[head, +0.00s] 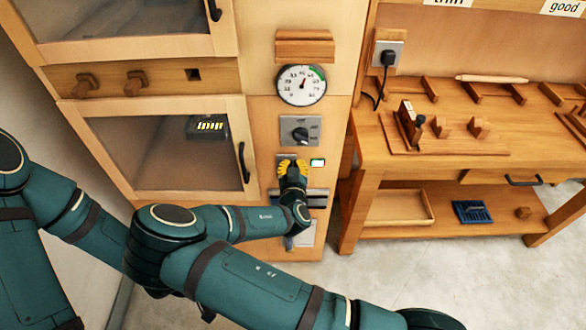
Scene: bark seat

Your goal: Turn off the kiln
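A tall wooden cabinet unit (261,112), apparently the kiln, carries a column of controls. My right gripper (292,166), with yellow fingertips, is at this lower plate, just left of the indicator. The fingers cover whatever control is there. I cannot tell whether they touch it or how far they are closed. My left arm comes in from the left; its gripper is not visible.
A glazed door (165,152) with a black handle is shut left of the controls. A wooden workbench (455,165) stands to the right, with wooden tools on top and a blue tray (471,212) on its lower shelf. A plugged-in socket (387,55) is above it.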

